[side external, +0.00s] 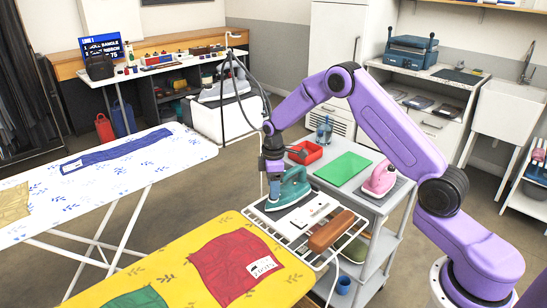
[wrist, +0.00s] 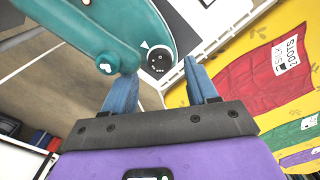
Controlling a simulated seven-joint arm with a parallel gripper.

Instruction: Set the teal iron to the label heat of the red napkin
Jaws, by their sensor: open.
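The teal iron (side external: 290,190) rests on the white wire rack at the near end of the cart. In the wrist view its teal body (wrist: 90,25) fills the upper left, with a round black dial (wrist: 161,60) bearing small white dots and a pale triangular pointer beside it. The exact setting is too small to read. My gripper (side external: 273,192) is at the iron's left end; in the wrist view its blue fingers (wrist: 159,76) are apart, with the dial showing between their tips. The red napkin (side external: 235,268) lies on the yellow board; its white label (wrist: 286,52) reads "DOTS", other marks unclear.
A pink iron (side external: 380,180), green mat (side external: 347,169) and red tray (side external: 304,153) are on the cart. A brown-handled object (side external: 331,230) lies on the wire rack (side external: 289,228). A green cloth (side external: 137,299) shares the yellow board (side external: 180,262). A white ironing board (side external: 110,180) stands left.

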